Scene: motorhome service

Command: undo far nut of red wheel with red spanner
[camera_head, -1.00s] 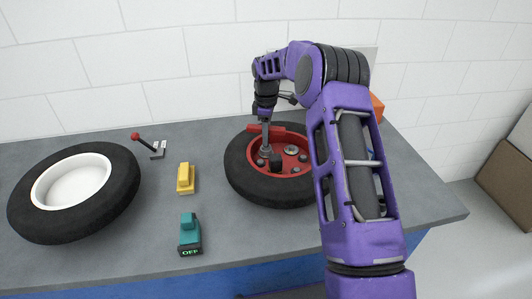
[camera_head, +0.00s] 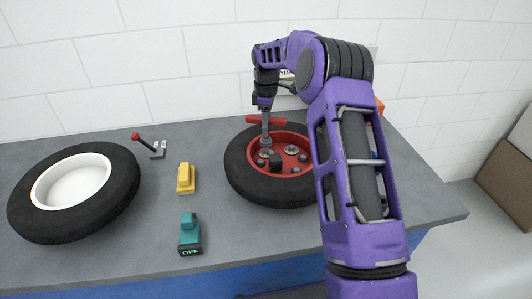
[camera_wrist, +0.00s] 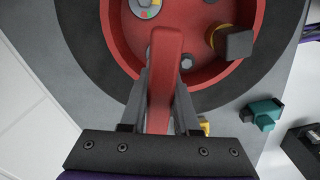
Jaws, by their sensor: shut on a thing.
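The red wheel, a black tyre with a red hub (camera_head: 258,164), lies flat on the grey bench; it also fills the upper wrist view (camera_wrist: 262,62). My gripper (camera_head: 265,110) is above the hub's far left part. In the wrist view my gripper (camera_wrist: 160,112) is shut on the red spanner (camera_wrist: 165,62). The spanner's red bar (camera_head: 276,120) shows level above the rim in the head view, with a grey shaft beneath it. Bolt heads (camera_wrist: 187,62) show in the hub. The shaft's lower end and the far nut cannot be told apart clearly.
A dark block (camera_head: 276,160) stands up in the hub. To the left are a yellow block (camera_head: 185,178), a teal device reading OFF (camera_head: 190,233), a red-knobbed lever (camera_head: 146,142) and a white-rimmed wheel (camera_head: 122,192). A white wall closes the back.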

